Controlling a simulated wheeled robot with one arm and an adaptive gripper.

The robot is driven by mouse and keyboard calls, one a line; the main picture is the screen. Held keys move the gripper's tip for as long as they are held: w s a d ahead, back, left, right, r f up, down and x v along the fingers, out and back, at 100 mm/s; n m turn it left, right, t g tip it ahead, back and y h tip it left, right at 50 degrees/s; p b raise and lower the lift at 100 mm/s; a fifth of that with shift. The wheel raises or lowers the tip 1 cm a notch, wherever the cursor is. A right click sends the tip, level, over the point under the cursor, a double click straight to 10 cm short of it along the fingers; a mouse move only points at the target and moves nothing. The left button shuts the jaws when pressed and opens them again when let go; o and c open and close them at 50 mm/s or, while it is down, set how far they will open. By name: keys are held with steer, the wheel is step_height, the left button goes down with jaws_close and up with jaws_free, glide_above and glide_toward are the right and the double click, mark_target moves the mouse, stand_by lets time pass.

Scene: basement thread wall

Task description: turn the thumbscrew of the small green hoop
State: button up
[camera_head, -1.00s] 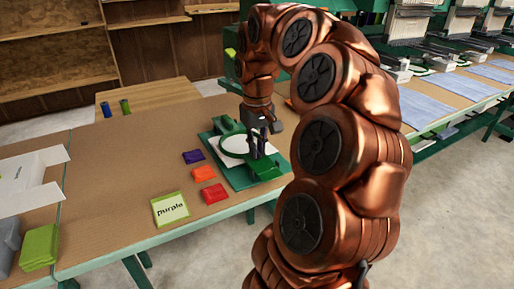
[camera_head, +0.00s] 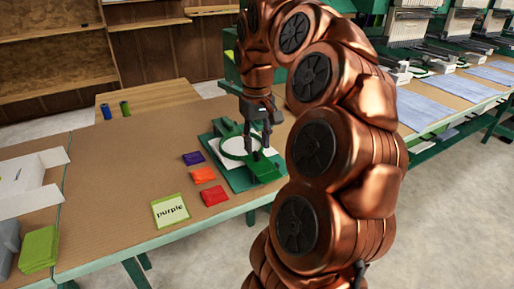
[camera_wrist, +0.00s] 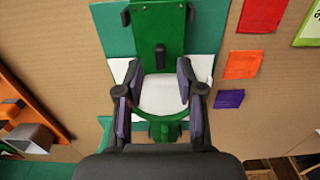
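The small green hoop (camera_head: 228,146) lies with white cloth in it on a green stand on the table. In the wrist view its white cloth (camera_wrist: 160,95) shows between my fingers. My gripper (camera_head: 259,151) points down over the hoop's near right side. In the wrist view my gripper (camera_wrist: 160,98) is open and empty, with one finger on each side of the hoop. The knob lies beyond the fingertips in that view, apart from them.
Purple (camera_head: 193,158), orange (camera_head: 203,175) and red (camera_head: 214,195) packets lie left of the stand. A card reading "purple" (camera_head: 170,210) lies nearer the front edge. Green cloths (camera_head: 39,248) are at the left. Bare brown table lies behind the packets.

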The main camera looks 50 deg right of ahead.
mark_target(257, 153)
step_height(257, 153, up, 6)
steer(key=shift+r, duration=1.6)
